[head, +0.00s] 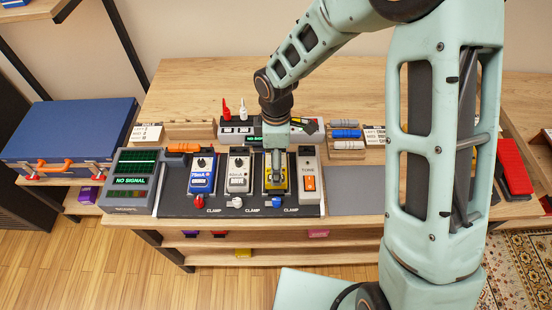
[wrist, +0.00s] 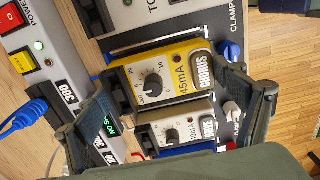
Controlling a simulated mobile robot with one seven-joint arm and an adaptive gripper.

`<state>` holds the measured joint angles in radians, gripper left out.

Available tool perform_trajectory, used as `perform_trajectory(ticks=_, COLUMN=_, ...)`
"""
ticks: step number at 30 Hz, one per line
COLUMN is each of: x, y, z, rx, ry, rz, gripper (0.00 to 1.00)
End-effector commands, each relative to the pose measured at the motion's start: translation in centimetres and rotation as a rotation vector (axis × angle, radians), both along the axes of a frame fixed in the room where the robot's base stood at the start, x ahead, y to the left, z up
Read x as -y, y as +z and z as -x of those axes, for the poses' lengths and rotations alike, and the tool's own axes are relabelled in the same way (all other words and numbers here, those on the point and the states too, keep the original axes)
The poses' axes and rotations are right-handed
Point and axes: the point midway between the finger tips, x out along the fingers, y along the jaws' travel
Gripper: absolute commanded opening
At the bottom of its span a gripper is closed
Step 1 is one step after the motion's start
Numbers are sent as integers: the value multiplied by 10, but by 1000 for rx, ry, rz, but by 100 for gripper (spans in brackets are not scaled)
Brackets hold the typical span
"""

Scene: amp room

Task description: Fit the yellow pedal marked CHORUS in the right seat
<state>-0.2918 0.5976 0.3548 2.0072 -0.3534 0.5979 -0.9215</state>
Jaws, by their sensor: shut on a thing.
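The yellow pedal (head: 283,186) marked CHORUS is over the right seat of the black pedal board (head: 178,207), between the white pedal (head: 238,171) and the tuner (head: 307,165). My gripper (head: 276,166) points down at it from above. In the wrist view the yellow pedal (wrist: 182,68) reads 45mA and lies between the two fingers of my gripper (wrist: 186,88), which is shut on its sides. I cannot tell whether its underside rests fully in the seat. The blue clamp knob (head: 277,203) is in front of it.
A blue pedal (head: 202,173) sits in the left seat, with a red clamp knob (head: 199,205) before it. The screen (head: 131,181) at left reads NO SIGNAL. A power unit (head: 236,131) with red and white plugs stands behind. Coloured cylinders (head: 346,134) lie behind to the right.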

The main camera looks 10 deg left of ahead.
Motion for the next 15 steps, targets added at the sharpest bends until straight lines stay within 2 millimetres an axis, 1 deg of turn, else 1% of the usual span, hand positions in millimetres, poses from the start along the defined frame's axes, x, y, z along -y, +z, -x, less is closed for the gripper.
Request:
perform_trajectory(ticks=5, x=0, y=-1, z=0, rx=1, ry=0, rz=0, gripper=50)
perform_trajectory(ticks=15, x=0, y=-9, z=-1, rx=1, ry=0, rz=-1, gripper=50)
